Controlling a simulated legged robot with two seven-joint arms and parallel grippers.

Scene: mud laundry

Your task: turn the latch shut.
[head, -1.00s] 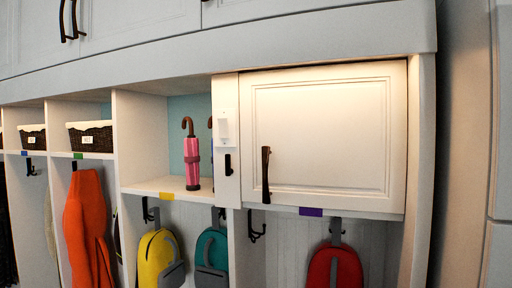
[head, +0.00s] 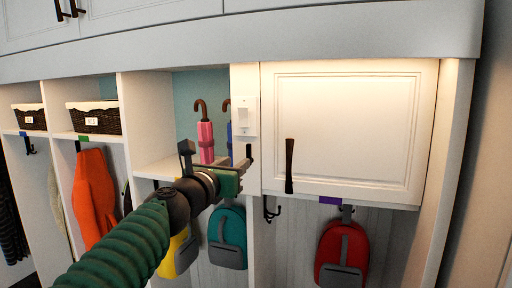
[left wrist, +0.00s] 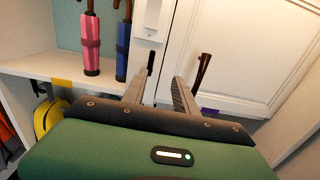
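The latch is a small black upright bar (head: 248,151) on the white post left of the cabinet door (head: 345,130), below a white plate. It also shows in the left wrist view (left wrist: 151,62), just beyond my fingers. The door looks closed; its dark handle (head: 289,165) hangs near its lower left corner. My left gripper (head: 247,172) is at the post, partly covering the latch's lower end. In the left wrist view the two fingers (left wrist: 159,80) are apart, with nothing between them; the latch lies nearer the left finger. I cannot tell whether they touch it. My right gripper is out of view.
Pink (head: 206,140) and blue (left wrist: 123,48) umbrellas stand on the shelf (left wrist: 30,66) left of the post. A teal backpack (head: 228,240) and a red one (head: 342,255) hang below. A black hook (head: 270,208) sits under the door.

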